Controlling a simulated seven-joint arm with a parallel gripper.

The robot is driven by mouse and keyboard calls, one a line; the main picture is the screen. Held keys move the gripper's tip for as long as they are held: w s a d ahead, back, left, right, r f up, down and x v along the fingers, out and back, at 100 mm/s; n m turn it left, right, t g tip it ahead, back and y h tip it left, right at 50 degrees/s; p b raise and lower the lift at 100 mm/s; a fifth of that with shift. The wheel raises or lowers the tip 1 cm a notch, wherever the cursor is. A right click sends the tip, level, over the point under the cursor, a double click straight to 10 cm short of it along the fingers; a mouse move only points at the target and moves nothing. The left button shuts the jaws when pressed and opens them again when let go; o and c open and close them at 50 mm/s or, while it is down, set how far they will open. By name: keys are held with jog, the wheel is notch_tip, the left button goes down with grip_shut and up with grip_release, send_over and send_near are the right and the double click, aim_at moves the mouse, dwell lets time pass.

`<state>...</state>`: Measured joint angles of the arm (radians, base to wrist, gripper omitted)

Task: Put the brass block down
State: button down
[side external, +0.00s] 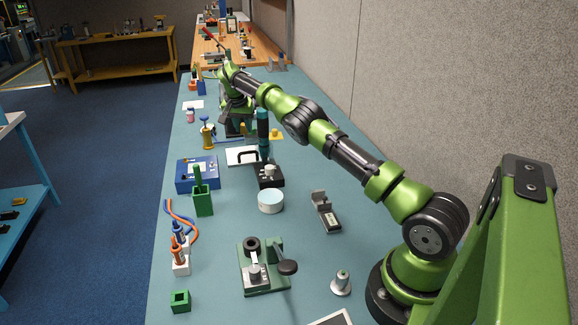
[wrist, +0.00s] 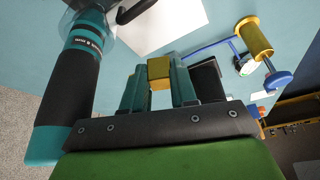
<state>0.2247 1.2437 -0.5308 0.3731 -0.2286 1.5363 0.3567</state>
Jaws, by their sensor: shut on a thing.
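The brass block (wrist: 159,72) is a small yellow cube between my two dark green fingers in the wrist view. My gripper (wrist: 160,85) is shut on it, with the cube at the fingertips. In the side external view, my gripper (side external: 243,130) points down over the far part of the bench, behind a white sheet (side external: 236,160). The block is too small there to make out well. I cannot tell whether it touches the bench surface.
A teal and black cylinder (wrist: 72,95) stands close beside my gripper. A yellow drum with a blue knob (wrist: 257,38) is on the other side. A blue box (side external: 197,176), green holder (side external: 203,203) and white round dish (side external: 271,203) stand nearer. Bare bench lies along the wall.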

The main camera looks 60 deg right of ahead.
aim_at(246, 156)
notch_tip(246, 156, down, 8)
jog(key=shift+f, duration=0.1)
dwell(0.4)
jog(key=c, duration=1.2)
grip_release()
jog(key=shift+f, duration=0.1)
jog(key=shift+o, duration=0.2)
